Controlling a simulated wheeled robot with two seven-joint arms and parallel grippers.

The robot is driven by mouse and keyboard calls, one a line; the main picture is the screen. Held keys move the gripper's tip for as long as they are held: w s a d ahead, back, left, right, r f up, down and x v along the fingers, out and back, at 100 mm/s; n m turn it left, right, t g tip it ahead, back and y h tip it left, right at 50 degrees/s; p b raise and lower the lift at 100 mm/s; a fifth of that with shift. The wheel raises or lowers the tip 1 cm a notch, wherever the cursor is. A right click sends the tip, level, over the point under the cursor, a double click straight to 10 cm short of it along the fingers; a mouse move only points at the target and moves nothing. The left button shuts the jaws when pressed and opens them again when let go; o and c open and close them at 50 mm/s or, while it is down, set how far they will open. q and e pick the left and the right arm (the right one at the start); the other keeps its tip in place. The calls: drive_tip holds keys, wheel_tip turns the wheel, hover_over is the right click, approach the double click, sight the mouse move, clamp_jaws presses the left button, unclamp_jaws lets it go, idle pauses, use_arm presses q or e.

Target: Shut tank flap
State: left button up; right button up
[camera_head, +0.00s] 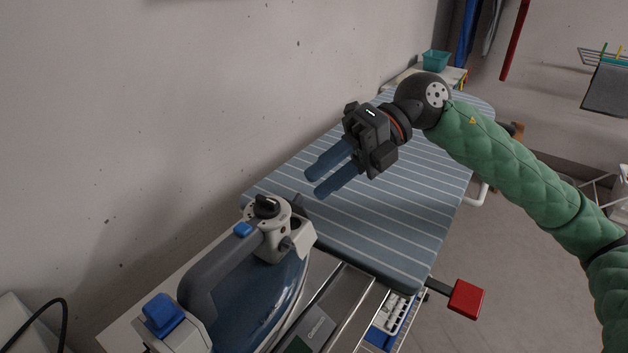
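A steam iron (252,289) with a dark blue body and grey handle stands at the lower left, its nose end toward the ironing board. On the nose end are a black knob (266,205) and a small blue button (243,229). A small dark piece (298,204) sticks up beside the knob; it may be the tank flap standing raised, but it is too small to tell. My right gripper (315,184) is above the striped board, up and right of the iron's nose. Its two blue fingers are apart with nothing between them. My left gripper is out of view.
The striped ironing board (400,215) extends to the back right, its top clear. A red block (466,299) juts out at its near right corner. The wall (180,110) runs close along the left. A teal basket (435,60) stands at the far end.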

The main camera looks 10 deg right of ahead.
sight(299, 204)
drive_tip(key=shift+x, duration=1.25)
drive_tip(key=shift+s, duration=0.15)
clamp_jaws()
